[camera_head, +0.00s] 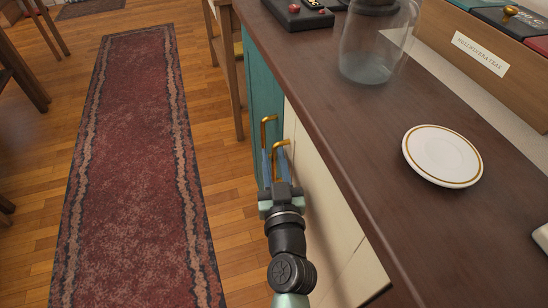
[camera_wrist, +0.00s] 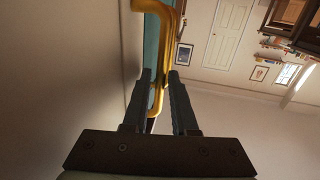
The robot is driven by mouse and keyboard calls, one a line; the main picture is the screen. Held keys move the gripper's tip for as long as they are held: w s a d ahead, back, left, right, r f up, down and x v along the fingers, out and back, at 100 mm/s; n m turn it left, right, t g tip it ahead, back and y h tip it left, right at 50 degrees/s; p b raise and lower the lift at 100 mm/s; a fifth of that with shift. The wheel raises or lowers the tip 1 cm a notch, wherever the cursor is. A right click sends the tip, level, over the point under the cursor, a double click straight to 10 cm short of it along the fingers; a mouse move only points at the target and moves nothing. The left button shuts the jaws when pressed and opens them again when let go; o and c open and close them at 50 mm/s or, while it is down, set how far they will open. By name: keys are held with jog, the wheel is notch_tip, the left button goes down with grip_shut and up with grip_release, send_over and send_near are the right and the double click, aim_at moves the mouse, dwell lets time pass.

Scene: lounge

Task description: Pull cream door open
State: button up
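The cream door (camera_head: 318,185) is the front panel of the dark-topped counter, and it looks shut. Its gold handle (camera_head: 281,147) is near its far edge, beside a second gold handle (camera_head: 265,132) on the teal door (camera_head: 262,88). My gripper (camera_head: 273,158) is at the cream door's handle, low beside the counter. In the wrist view, my gripper (camera_wrist: 159,76) has its two dark fingers apart, with a gold bar (camera_wrist: 157,98) between them. A gap shows beside the bar, so I see no firm grip. The fingers partly hide the bar.
The counter top (camera_head: 330,100) overhangs the doors and holds a glass jar (camera_head: 372,50) and a white plate (camera_head: 442,155). A wooden chair (camera_head: 228,60) stands beyond the teal door. A red runner rug (camera_head: 135,170) lies on the open floor to the left.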

jog(key=shift+c, duration=0.3)
grip_shut()
dwell(1.1)
